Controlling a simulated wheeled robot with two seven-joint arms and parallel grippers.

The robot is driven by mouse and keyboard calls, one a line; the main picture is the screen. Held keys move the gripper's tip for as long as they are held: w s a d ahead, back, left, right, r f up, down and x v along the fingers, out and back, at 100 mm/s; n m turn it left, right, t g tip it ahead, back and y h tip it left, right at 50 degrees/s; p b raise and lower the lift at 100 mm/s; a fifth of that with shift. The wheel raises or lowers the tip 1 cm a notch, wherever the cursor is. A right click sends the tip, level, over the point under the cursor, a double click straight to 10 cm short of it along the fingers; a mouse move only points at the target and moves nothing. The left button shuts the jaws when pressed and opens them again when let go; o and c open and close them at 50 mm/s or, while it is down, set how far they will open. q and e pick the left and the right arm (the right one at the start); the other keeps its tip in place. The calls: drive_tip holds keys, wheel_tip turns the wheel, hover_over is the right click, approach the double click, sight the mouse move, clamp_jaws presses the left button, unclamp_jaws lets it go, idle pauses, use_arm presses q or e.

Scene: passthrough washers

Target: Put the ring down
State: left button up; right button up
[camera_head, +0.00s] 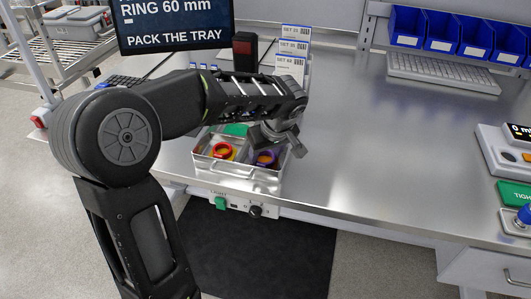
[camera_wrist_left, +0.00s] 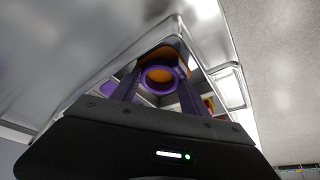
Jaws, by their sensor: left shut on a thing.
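A purple ring (camera_head: 266,158) with orange showing at its middle is at the right end of a metal tray (camera_head: 236,175). It also shows in the left wrist view (camera_wrist_left: 159,90), between the two fingers, with orange behind it. My left gripper (camera_head: 272,143) reaches down over the right part of the tray and is shut on the purple ring. The arm and gripper hide part of the tray, and I cannot tell whether the ring touches the tray floor. A red and yellow ring-shaped piece (camera_head: 224,151) lies in the left part of the tray. My right gripper is not in view.
The tray sits at the table's front edge, above a panel with a green switch (camera_head: 220,203). A green piece (camera_head: 236,129) is at its back. Label cards (camera_head: 291,66) stand behind. The middle tabletop is clear.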

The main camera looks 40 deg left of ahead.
use_arm(q)
drive_tip(key=shift+f, duration=0.2)
drive_tip(key=o, duration=1)
drive_tip(key=shift+o, duration=0.2)
drive_tip(key=shift+r, duration=0.1)
drive_tip(key=shift+r, duration=0.15)
drive_tip(key=v, duration=1.2)
